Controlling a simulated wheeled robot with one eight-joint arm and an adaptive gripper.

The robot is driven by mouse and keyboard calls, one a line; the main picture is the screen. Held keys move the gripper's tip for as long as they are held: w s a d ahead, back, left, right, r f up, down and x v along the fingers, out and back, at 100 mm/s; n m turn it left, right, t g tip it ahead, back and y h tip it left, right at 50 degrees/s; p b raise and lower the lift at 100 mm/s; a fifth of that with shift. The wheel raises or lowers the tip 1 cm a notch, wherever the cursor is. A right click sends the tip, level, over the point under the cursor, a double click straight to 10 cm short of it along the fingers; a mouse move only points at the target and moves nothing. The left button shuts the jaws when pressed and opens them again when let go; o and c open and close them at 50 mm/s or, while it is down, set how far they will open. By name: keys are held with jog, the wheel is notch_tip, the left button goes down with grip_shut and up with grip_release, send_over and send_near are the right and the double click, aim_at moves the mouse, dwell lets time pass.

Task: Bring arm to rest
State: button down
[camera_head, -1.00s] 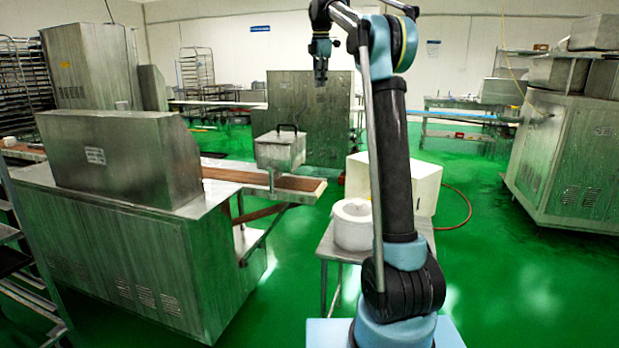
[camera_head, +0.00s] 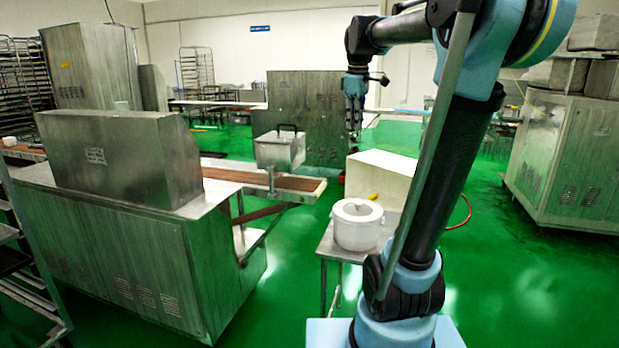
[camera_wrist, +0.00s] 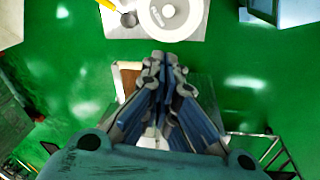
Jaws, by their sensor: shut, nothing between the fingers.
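My gripper (camera_head: 354,130) hangs fingers down from my raised arm in the head view, above and behind the small table. In the wrist view my gripper (camera_wrist: 163,62) is shut, its fingertips together with nothing between them. It is in the air and touches nothing that I can see. My arm rises from its blue base at the lower right and leans to the right, with its elbow near the top edge.
A lidded white pot (camera_head: 357,226) stands on the small metal table (camera_head: 336,248), with a white box (camera_head: 385,180) behind it. The encrusting machine (camera_head: 120,160) and its conveyor (camera_head: 310,186) are on the left. A steel cabinet (camera_head: 560,160) stands right. Green floor lies clear between.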

jog(key=s+d+f+m, duration=0.2)
jog(key=s+f+m, duration=0.3)
jog(key=s+f, duration=0.8)
jog(key=s+d+f+m, duration=0.2)
jog(key=s+f+m, duration=0.4)
jog(key=s+f, duration=0.8)
notch_tip(320, 180, down, 4)
jog(key=shift+d, duration=0.4)
jog(key=shift+s, duration=0.1)
